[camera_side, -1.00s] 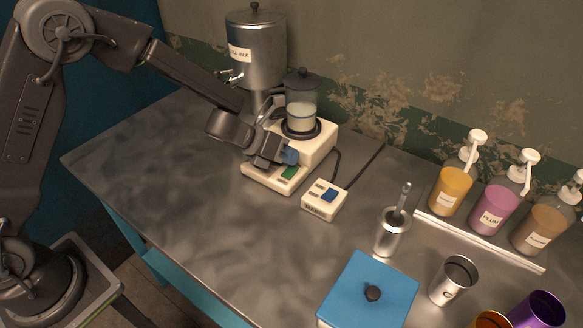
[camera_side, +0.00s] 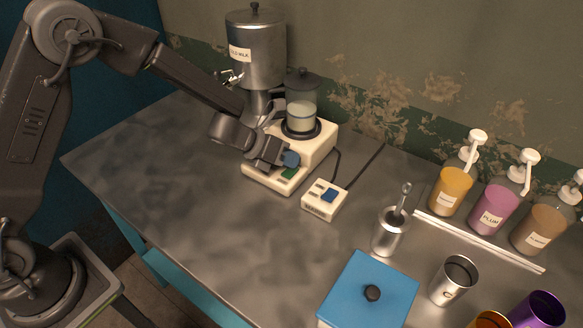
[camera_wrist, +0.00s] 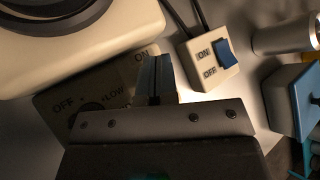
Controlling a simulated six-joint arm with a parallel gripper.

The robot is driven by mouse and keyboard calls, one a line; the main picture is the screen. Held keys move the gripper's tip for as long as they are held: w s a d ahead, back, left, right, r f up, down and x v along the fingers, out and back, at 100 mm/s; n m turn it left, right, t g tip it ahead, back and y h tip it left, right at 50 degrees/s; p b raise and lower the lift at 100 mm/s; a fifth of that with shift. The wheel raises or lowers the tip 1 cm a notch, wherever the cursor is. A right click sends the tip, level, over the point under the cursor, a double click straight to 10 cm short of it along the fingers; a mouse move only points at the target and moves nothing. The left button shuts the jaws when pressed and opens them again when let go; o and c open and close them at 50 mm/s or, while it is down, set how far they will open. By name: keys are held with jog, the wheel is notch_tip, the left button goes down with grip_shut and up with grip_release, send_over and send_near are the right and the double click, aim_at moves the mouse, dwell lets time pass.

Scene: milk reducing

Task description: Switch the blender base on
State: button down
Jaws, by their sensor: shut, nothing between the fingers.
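The cream blender base (camera_side: 318,145) stands against the back of the table. A lidded clear jar (camera_side: 301,112) with pale liquid sits on it. Its low front panel (camera_side: 262,178) carries a green part (camera_side: 289,174), partly covered by my gripper. In the wrist view the panel (camera_wrist: 60,100) shows OFF, LOW and ON lettering, with a dark round part mostly hidden by my gripper. My gripper (camera_side: 291,159) is shut and empty, its blue-tipped fingers (camera_wrist: 156,76) over the panel near the ON label. I cannot tell whether they touch it.
A small cream switch box (camera_side: 318,208) with a blue rocker, marked ON and OFF, sits right of the panel, with cables behind. A metal milk dispenser (camera_side: 256,62) stands behind. A blue lidded box (camera_side: 350,290), metal cups and pump bottles stand right. The table's left front is clear.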

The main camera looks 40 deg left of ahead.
aim_at(286, 171)
dwell(0.4)
jog(key=shift+s+r, duration=0.15)
jog(key=shift+r, duration=0.45)
jog(key=shift+s+r, duration=0.2)
jog(key=shift+r, duration=1.05)
jog(key=shift+s+r, duration=0.2)
jog(key=shift+r, duration=1)
jog(key=shift+r, duration=0.1)
jog(key=s+a+r+n+t+y, duration=0.2)
jog(key=s+a+r+n+y, duration=0.2)
jog(key=a+r+n, duration=0.45)
jog(key=s+a+r+n+t+y, duration=0.2)
jog(key=s+a+r+n+y, duration=0.3)
jog(key=n, duration=0.6)
jog(key=s+d+n+g+h, duration=0.2)
jog(key=s+n+g, duration=0.4)
jog(key=s+n, duration=1.1)
jog(key=s, duration=0.3)
jog(key=shift+d+n, duration=0.35)
